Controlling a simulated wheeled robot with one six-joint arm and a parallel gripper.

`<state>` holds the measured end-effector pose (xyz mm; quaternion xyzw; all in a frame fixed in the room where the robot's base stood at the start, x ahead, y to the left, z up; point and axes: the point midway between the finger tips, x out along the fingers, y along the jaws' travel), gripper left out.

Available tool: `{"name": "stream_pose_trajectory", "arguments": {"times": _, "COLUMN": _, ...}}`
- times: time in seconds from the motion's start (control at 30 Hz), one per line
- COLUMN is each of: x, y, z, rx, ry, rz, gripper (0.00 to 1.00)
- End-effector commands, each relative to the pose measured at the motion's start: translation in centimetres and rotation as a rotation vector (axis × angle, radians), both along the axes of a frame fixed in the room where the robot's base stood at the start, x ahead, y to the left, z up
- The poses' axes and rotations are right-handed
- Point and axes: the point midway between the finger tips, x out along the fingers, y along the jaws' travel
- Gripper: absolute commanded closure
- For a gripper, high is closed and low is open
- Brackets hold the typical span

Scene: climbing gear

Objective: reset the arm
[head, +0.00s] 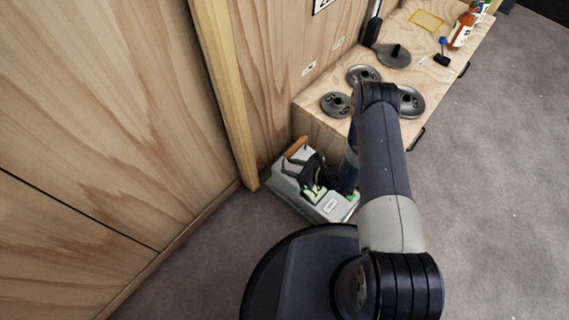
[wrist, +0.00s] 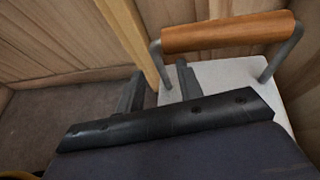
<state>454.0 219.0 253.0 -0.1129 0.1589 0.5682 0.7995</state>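My arm rises from my base in the head view, bends at the elbow and comes down to my gripper (head: 314,172), which is over a grey-white box on the floor. In the wrist view the two dark fingers of my gripper (wrist: 158,82) stand apart with nothing seen held between them. The box (head: 330,208) has a wooden handle (head: 297,147) on metal posts. In the wrist view the handle (wrist: 225,32) lies beyond and right of the fingers, apart from them. The arm hides part of the box in the head view.
A plywood bench (head: 320,122) stands beyond the box, with several dark round discs (head: 335,104), an orange bottle (head: 463,30) and a yellow frame (head: 427,20) on it. A plywood wall (head: 90,110) and a wooden post (head: 228,100) are close on the left. Grey floor (head: 490,200) is clear at right.

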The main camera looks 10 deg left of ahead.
Motion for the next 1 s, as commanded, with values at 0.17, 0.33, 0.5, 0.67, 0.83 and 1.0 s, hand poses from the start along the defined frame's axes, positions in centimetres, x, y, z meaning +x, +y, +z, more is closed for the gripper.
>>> {"name": "stream_pose_trajectory", "arguments": {"times": 0.17, "x": -1.0, "y": -3.2, "z": 1.6, "rx": -0.001, "ry": 0.002, "rz": -0.005, "gripper": 0.65}}
{"name": "stream_pose_trajectory", "arguments": {"times": 0.33, "x": -1.8, "y": -5.1, "z": 2.3, "rx": 0.001, "ry": 0.002, "rz": -0.003, "gripper": 0.65}}
{"name": "stream_pose_trajectory", "arguments": {"times": 0.5, "x": -2.1, "y": -6.0, "z": 2.7, "rx": 0.000, "ry": 0.000, "rz": 0.000, "gripper": 0.65}}
{"name": "stream_pose_trajectory", "arguments": {"times": 0.67, "x": -2.2, "y": -6.1, "z": 2.7, "rx": 0.000, "ry": 0.000, "rz": 0.001, "gripper": 0.65}}
{"name": "stream_pose_trajectory", "arguments": {"times": 0.83, "x": -2.2, "y": -6.1, "z": 2.7, "rx": 0.000, "ry": 0.000, "rz": 0.001, "gripper": 0.65}}
{"name": "stream_pose_trajectory", "arguments": {"times": 1.0, "x": -2.0, "y": -5.5, "z": 2.3, "rx": 0.000, "ry": 0.000, "rz": 0.004, "gripper": 0.65}}
